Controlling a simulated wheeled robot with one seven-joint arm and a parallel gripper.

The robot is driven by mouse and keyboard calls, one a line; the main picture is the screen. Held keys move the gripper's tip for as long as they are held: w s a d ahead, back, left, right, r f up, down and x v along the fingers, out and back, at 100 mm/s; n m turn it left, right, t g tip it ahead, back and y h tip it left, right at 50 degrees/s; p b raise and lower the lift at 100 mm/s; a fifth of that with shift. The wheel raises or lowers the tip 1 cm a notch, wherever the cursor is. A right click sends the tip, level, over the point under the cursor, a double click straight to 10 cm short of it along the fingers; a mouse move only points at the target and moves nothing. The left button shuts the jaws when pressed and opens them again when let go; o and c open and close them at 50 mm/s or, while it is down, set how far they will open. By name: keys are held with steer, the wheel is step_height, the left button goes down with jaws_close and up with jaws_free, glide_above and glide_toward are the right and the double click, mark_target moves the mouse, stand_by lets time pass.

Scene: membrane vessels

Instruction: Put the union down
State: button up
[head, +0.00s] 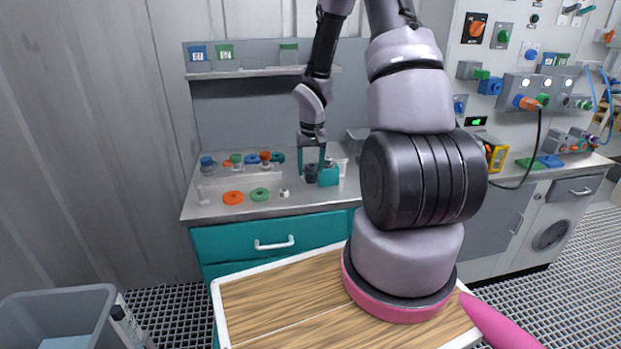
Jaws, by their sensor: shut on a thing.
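My gripper (311,168) hangs pointing down over the back worktop, at the right of the small parts. It is shut on a small dark blue-grey part (311,175), which looks like the union. The part is low, close to the worktop; I cannot tell whether it touches the surface. The fingers hide part of the held piece.
On the steel worktop (215,209) lie an orange ring (233,197), a green ring (260,194) and a small pale nut (284,194). Several coloured fittings stand behind them. A shelf (255,72) runs above. The worktop's front left is clear. A grey bin (62,303) stands lower left.

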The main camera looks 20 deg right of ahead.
mark_target(310, 179)
steer(key=shift+f, duration=2.2)
steer(key=shift+a+f, duration=0.1)
steer(key=shift+f, duration=0.05)
steer(key=o, duration=1.4)
